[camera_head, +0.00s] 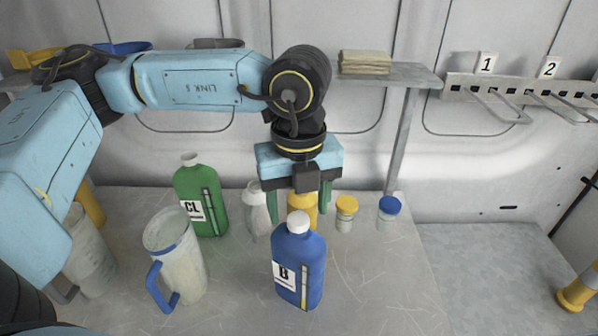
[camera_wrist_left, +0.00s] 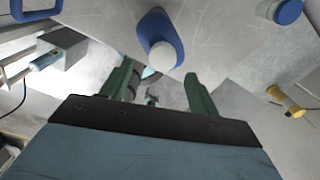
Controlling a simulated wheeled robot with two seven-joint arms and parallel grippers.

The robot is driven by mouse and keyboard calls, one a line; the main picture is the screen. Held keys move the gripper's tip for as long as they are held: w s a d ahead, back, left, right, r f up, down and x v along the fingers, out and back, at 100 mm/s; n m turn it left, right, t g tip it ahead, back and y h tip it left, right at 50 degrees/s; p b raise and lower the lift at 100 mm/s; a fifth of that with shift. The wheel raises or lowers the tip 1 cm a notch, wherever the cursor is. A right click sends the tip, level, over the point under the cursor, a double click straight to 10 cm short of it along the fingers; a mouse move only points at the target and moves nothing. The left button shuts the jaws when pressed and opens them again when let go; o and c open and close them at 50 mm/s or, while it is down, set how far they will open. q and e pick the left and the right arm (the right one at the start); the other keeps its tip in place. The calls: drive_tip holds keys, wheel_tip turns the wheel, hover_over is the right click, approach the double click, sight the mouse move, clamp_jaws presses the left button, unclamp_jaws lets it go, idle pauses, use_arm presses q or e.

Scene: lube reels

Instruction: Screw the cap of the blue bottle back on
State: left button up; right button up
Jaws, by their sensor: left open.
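The blue bottle (camera_head: 299,268), labelled B, stands upright on the table. A white cap (camera_head: 298,222) sits on its neck; I cannot tell how tight it is. My left gripper (camera_head: 299,207) points down with green fingers spread and empty. In the head view it appears just behind and above the cap, not closed on it. In the left wrist view the blue bottle (camera_wrist_left: 158,28) and its white cap (camera_wrist_left: 163,56) lie beyond the open fingers of the left gripper (camera_wrist_left: 160,92). My right gripper is not in view.
A green bottle (camera_head: 205,213), a whitish bottle (camera_head: 258,215) and a yellow container (camera_head: 303,203) stand behind. A clear pitcher (camera_head: 180,262) with a blue handle is at left. Yellow-lidded (camera_head: 346,213) and blue-lidded (camera_head: 389,211) jars stand right. The table's front right is clear.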

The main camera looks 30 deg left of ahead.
sight(298, 222)
use_arm(q)
drive_tip(key=shift+f, duration=0.65)
drive_tip(key=shift+w+f, duration=0.1)
drive_tip(key=shift+f, duration=0.55)
drive_tip(key=shift+c, duration=0.3)
drive_tip(key=c, duration=1)
drive_tip(key=m+b, duration=0.2)
drive_tip(key=shift+a+f+m, duration=0.1)
drive_tip(key=shift+f+m, duration=0.1)
drive_tip(key=shift+m, duration=0.2)
drive_tip(key=shift+m+b, duration=0.4)
drive_tip(key=shift+m, duration=0.5)
drive_tip(key=shift+r+m, duration=0.15)
drive_tip(key=shift+m, duration=0.15)
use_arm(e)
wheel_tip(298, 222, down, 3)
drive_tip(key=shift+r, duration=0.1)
